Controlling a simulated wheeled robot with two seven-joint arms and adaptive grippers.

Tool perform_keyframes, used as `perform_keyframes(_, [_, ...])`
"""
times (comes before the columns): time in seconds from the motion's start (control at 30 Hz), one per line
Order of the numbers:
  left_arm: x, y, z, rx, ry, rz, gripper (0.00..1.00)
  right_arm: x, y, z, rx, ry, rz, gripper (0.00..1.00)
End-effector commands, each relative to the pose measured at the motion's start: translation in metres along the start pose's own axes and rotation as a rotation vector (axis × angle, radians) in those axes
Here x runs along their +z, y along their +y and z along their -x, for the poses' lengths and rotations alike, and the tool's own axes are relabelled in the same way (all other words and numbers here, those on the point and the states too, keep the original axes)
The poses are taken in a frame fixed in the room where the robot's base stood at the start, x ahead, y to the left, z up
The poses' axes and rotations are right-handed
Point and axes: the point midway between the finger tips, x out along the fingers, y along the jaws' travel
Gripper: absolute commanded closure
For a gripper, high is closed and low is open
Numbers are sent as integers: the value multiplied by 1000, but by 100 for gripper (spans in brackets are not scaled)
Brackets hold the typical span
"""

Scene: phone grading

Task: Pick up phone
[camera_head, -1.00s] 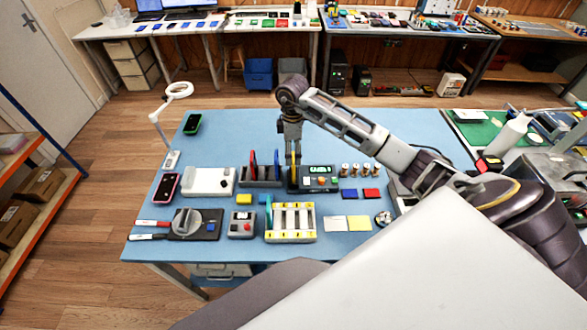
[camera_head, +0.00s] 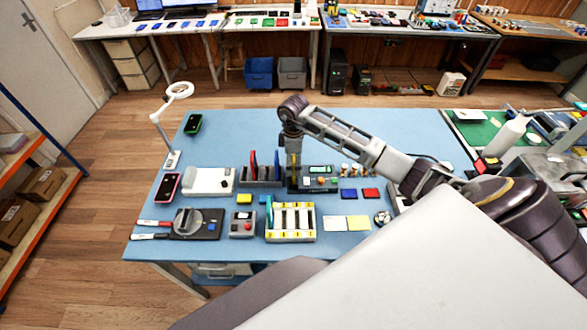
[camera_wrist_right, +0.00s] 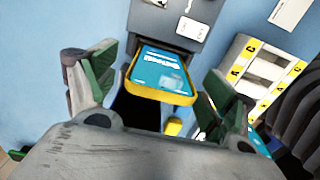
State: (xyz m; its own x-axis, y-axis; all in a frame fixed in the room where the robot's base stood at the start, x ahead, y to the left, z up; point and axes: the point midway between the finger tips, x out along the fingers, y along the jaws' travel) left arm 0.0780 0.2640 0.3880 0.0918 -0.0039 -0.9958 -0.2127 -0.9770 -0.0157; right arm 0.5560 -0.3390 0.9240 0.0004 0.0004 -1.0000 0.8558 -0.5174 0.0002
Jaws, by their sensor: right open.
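A phone with a yellow frame and a lit blue screen (camera_wrist_right: 163,75) stands in a dark dock (camera_wrist_right: 190,28) in the right wrist view. In the head view only its thin yellow edge (camera_head: 293,172) shows beside the green display. My right gripper (camera_head: 292,155) points down over it from behind the dock. In the right wrist view its fingers (camera_wrist_right: 160,80) are open, one on each side of the phone, with gaps visible. The phone's lower end is partly hidden. My left gripper is not in view.
A rack with upright red and blue phones (camera_head: 262,180) stands just left of the dock. A yellow-marked grading rack (camera_head: 291,236) is in front. A pink-edged phone (camera_head: 167,187) and a dark phone (camera_head: 193,124) lie at left. The blue table (camera_head: 235,135) is clear behind.

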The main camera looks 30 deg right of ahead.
Motion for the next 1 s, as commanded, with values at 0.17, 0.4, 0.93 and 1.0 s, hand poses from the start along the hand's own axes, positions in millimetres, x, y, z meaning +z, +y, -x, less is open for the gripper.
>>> perform_keyframes(0.17, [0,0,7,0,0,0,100,1,-1,-19,-2,-2,-2,16])
perform_keyframes(0.4, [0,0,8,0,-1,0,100,1,-1,-32,0,-1,0,16])
perform_keyframes(0.93, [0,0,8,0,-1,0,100,1,-1,-31,0,-1,-1,31])
perform_keyframes(1.0, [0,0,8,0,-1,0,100,1,-1,-31,0,-1,-1,40])
